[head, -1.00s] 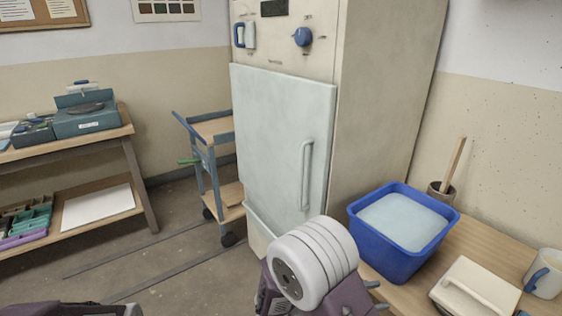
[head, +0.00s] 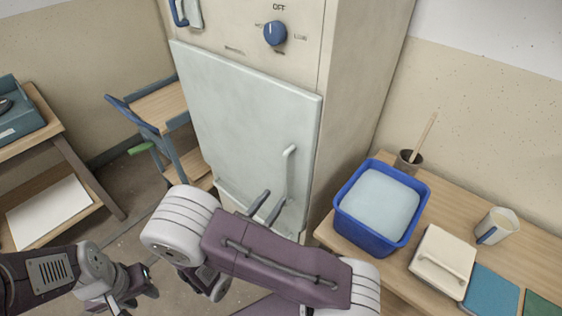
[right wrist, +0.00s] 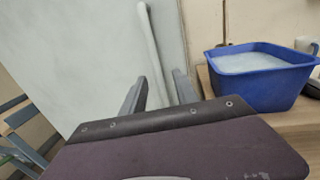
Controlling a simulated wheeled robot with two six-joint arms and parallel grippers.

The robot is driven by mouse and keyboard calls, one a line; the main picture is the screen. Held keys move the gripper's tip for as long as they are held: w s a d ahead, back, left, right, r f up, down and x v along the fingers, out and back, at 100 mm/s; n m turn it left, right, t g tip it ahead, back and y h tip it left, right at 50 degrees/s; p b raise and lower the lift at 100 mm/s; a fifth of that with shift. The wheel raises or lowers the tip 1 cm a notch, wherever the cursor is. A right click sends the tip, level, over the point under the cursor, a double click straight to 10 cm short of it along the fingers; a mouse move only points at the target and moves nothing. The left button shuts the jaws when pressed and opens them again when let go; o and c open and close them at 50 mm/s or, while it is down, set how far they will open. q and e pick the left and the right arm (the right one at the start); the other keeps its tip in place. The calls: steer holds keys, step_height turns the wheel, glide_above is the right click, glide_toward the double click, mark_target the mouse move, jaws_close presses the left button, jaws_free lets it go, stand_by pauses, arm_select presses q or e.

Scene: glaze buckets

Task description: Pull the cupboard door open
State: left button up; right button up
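The cupboard door (head: 235,115) is a pale blue-grey panel on the front of a tall cream cabinet (head: 365,100), and it looks shut. Its upright bar handle (head: 289,165) is near the door's right edge. My right gripper (head: 269,200) is open, its two dark fingers pointing at the door by the handle's lower end. In the right wrist view the handle (right wrist: 149,45) runs down between the open fingers (right wrist: 158,85); I cannot tell whether they reach around it. My left gripper (head: 145,282) is low at the left, away from the door; its finger opening is unclear.
A blue tub (head: 350,222) of pale glaze stands on a wooden table (head: 400,272) right of the cabinet, close to my right arm. A white lidded box (head: 443,262) and a mug (head: 497,227) are farther right. A blue trolley (head: 150,125) stands left of the door.

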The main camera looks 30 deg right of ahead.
mark_target(283, 180)
steer(key=x, duration=0.5)
steer(key=r+x, duration=0.1)
steer(key=x, duration=0.2)
steer(key=shift+w, duration=0.4)
steer(key=shift+r, duration=0.1)
jaws_close()
stand_by(1.0)
